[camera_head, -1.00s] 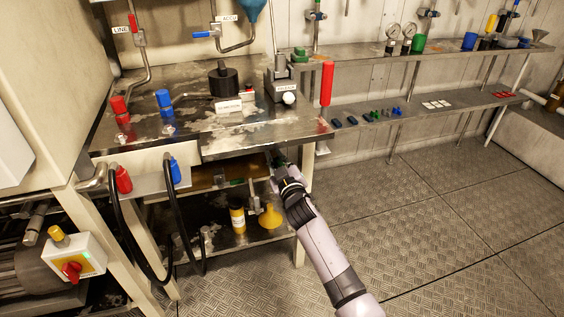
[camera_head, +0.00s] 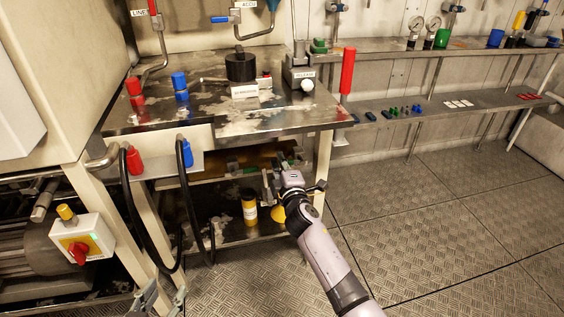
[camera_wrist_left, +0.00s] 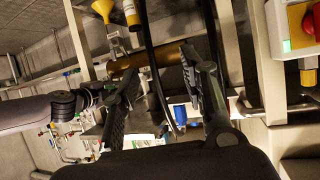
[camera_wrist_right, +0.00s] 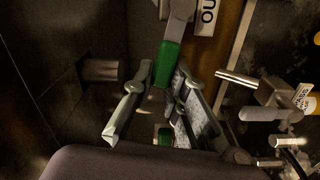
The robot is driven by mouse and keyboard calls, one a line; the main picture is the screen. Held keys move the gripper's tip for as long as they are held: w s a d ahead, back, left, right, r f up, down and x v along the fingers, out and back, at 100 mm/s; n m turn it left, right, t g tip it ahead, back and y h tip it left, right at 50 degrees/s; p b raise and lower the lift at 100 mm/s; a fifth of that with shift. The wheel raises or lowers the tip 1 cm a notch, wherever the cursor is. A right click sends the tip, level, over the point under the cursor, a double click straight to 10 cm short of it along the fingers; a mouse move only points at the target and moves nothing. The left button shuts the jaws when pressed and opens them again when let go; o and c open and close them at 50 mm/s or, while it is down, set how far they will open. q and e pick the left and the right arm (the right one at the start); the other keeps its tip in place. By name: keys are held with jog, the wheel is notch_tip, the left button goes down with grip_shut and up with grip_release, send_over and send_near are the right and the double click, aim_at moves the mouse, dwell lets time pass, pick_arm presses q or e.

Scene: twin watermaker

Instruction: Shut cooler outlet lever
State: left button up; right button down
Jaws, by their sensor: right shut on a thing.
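In the right wrist view a green-handled lever (camera_wrist_right: 170,62) hangs from a grey fitting, beside a white label (camera_wrist_right: 207,16) that is partly cut off. My right gripper (camera_wrist_right: 160,95) has its fingers on either side of the green handle and is shut on it. In the head view my right gripper (camera_head: 272,184) is under the bench's front right corner, and the lever is mostly hidden there. My left gripper (camera_head: 162,298) is low at the bottom edge of the head view. Its fingers are apart and empty in the left wrist view (camera_wrist_left: 160,85).
Black hoses (camera_head: 190,205) hang in front of the bench (camera_head: 160,132). A yellow bottle (camera_head: 249,205) and yellow funnel (camera_head: 279,213) are on the lower shelf. A box with a red knob (camera_head: 80,250) is at left. The floor at right is clear.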

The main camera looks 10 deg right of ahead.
pick_arm(q)
jog(key=shift+w+d+r+t+h+b, duration=0.15)
jog(key=shift+w+r+t, duration=0.2)
jog(key=shift+r, duration=0.3)
jog(key=shift+w+d+r+t+h+b, duration=0.1)
jog(key=shift+w+d+r+t, duration=0.15)
jog(key=shift+r+t, duration=0.3)
jog(key=shift+w+d+r+t+h+b, duration=0.15)
jog(key=shift+w+r+t, duration=0.2)
jog(key=shift+r, duration=0.35)
pick_arm(e)
jog(key=shift+f+n, duration=0.6)
jog(key=shift+n, duration=0.3)
jog(key=c, duration=1.6)
grip_release()
jog(key=shift+o, duration=0.2)
jog(key=s, duration=1.2)
jog(key=shift+d, duration=0.15)
